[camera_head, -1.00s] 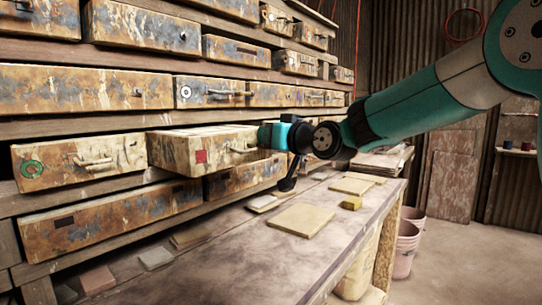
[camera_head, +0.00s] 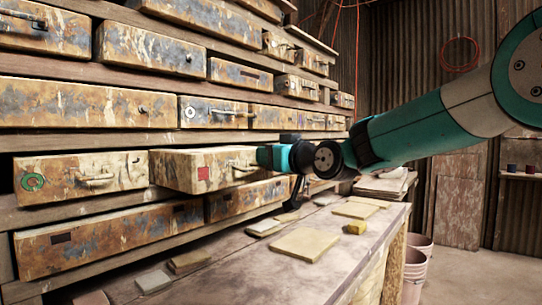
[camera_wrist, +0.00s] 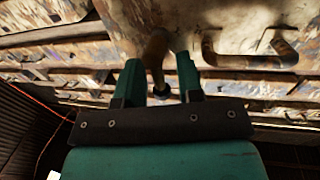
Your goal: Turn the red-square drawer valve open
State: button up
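The red-square drawer (camera_head: 176,172) stands out from the shelf front in the head view. A red square (camera_head: 203,173) marks its face, with a pale curved handle (camera_head: 243,167) to the right. In the wrist view the same face (camera_wrist: 225,18) fills the top, with a curved handle (camera_wrist: 262,46) at right. A brownish valve lever (camera_wrist: 156,50) stands between the two teal fingers of my gripper (camera_wrist: 160,80). The fingers are apart, with narrow gaps seemingly on both sides of the lever. In the head view my gripper (camera_head: 262,156) is at the drawer's right end, hiding the valve.
A green-ring drawer (camera_head: 60,178) is to the left, and other worn drawers (camera_head: 75,103) fill the shelves. Below, a workbench (camera_head: 240,275) carries flat tiles (camera_head: 305,243) and a small yellow block (camera_head: 355,227). Buckets (camera_head: 415,270) stand on the floor at right.

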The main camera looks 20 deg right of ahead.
jog(key=shift+s+d, duration=0.1)
jog(key=b+v, duration=0.3)
jog(key=v, duration=1.4)
jog(key=shift+s, duration=0.1)
